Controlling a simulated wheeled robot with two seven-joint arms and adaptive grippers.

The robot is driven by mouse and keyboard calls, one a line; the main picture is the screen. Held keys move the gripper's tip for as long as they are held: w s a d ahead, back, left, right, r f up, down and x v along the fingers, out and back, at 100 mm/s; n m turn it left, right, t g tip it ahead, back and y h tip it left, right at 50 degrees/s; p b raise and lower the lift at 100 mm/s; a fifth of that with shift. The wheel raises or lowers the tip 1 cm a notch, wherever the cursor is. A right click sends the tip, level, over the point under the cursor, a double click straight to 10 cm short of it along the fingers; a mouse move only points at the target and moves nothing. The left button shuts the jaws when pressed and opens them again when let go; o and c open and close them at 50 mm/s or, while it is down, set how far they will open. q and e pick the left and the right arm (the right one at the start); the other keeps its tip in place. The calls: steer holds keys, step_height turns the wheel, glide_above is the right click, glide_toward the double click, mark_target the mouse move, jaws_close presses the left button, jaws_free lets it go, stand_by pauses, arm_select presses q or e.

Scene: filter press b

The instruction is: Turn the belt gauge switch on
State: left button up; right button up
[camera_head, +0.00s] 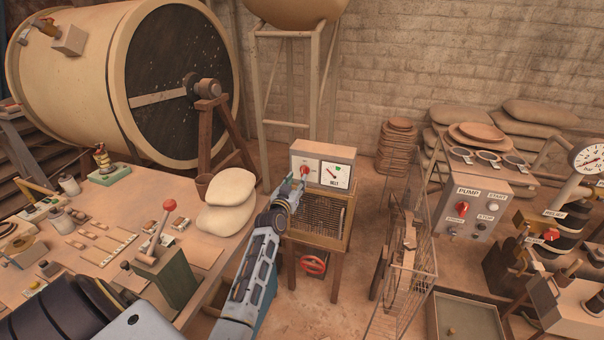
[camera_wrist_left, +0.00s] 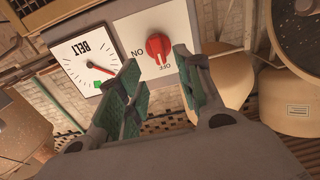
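The belt gauge box (camera_head: 342,153) stands on a wooden frame with a mesh front in the head view. Its red switch knob (camera_head: 304,171) is left of the white BELT dial (camera_head: 335,175). In the left wrist view the knob (camera_wrist_left: 158,47) sits between the words ON and OFF; its exact setting is hard to tell. The BELT dial (camera_wrist_left: 87,62) has a red needle and a green patch. My left gripper (camera_head: 294,185) is open in front of the knob. In the wrist view its fingers (camera_wrist_left: 156,62) are spread, with the knob framed between the tips. Contact is not visible. My right gripper is not in view.
A workbench (camera_head: 205,258) with a red-knobbed lever (camera_head: 168,206) and pale sacks (camera_head: 226,205) lies left of my left arm. A wire rack (camera_head: 408,260) and the pump panel (camera_head: 472,205) stand to the right. A red handwheel (camera_head: 313,264) is below the gauge box.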

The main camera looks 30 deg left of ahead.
mark_target(302, 172)
arm_select(q)
steer(key=shift+x, duration=3.45)
steer(key=shift+c, duration=0.4)
jaws_close()
